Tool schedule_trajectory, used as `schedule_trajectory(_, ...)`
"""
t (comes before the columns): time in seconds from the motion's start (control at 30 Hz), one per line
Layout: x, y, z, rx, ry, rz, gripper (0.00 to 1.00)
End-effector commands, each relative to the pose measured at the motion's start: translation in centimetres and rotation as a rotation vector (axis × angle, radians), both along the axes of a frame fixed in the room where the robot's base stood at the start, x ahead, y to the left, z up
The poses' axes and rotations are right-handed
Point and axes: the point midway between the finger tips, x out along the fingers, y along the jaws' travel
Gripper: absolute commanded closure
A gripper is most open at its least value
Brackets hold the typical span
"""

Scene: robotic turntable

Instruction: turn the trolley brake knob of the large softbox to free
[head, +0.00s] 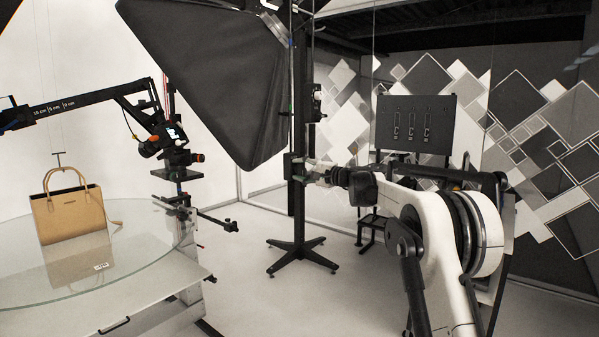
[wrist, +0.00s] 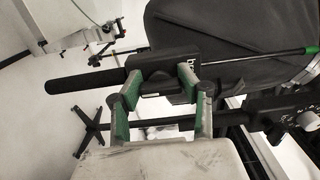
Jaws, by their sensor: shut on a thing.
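The large softbox (head: 215,75) hangs on a dark upright stand (head: 297,215) in the head view. Its black fabric also shows at the upper right of the wrist view (wrist: 220,25). My gripper (head: 307,170) is at a small dark block on the stand, below the softbox. In the wrist view my gripper (wrist: 162,83) has its green-padded fingers on either side of a dark part at the black block (wrist: 160,62), and it is shut on this part, which seems to be the brake knob. The fingers partly hide it, and I cannot read its setting.
A glass turntable (head: 130,262) with a tan handbag (head: 72,212) is at the left. A camera on an arm (head: 160,142) stands above its edge. The stand's star-shaped base (head: 303,257) is on the floor. A black handle (wrist: 85,80) passes close to my fingers. A black panel (head: 413,125) stands behind.

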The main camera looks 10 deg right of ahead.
Motion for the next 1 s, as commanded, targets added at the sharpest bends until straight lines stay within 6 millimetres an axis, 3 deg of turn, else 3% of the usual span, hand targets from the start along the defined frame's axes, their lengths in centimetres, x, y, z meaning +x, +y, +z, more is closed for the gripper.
schedule_trajectory(0.47, -0.03, -0.01, -0.1, -0.013, -0.01, 0.001, 0.9)
schedule_trajectory(0.5, -0.01, -0.01, -0.1, -0.013, -0.01, 0.001, 0.61)
schedule_trajectory(0.63, -0.01, -0.01, -0.08, -0.012, -0.009, 0.0, 0.44)
schedule_trajectory(1.0, -0.41, -0.44, 0.01, -0.011, -0.009, -0.001, 0.43)
